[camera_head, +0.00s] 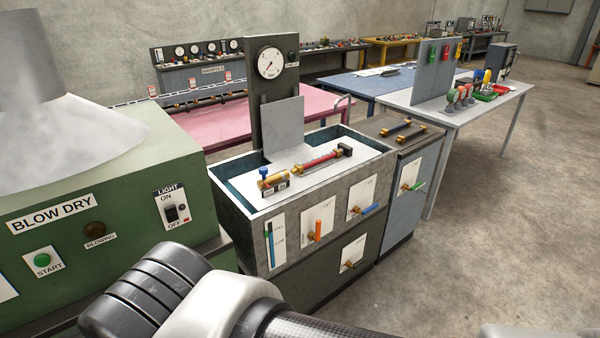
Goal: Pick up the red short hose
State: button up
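A red short hose (321,160) with brass-coloured end fittings lies on the white top of a grey test bench (270,194). Its right end meets a dark block (344,151); whether it is attached there I cannot tell. Its left end lies near a brass fitting with a blue knob (264,172). Part of my arm crosses the bottom of the head view, well in front of the bench. My gripper is not in view.
The bench has a gauge panel (270,64), an upright plate (284,124) and levers on its front. A green blow-dry machine (120,185) stands left. A cabinet (414,190) with dark short hoses (396,130) stands right. Floor (480,270) is clear at right.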

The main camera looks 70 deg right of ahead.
aim_at(299, 169)
jog(key=z, duration=2.35)
jog(key=i+l+z, duration=0.1)
jog(key=i+l, duration=0.15)
jog(key=i, duration=0.5)
jog(key=i+l, duration=0.2)
jog(key=i, duration=0.5)
jog(key=i+l+z, duration=0.15)
jog(key=i, duration=0.6)
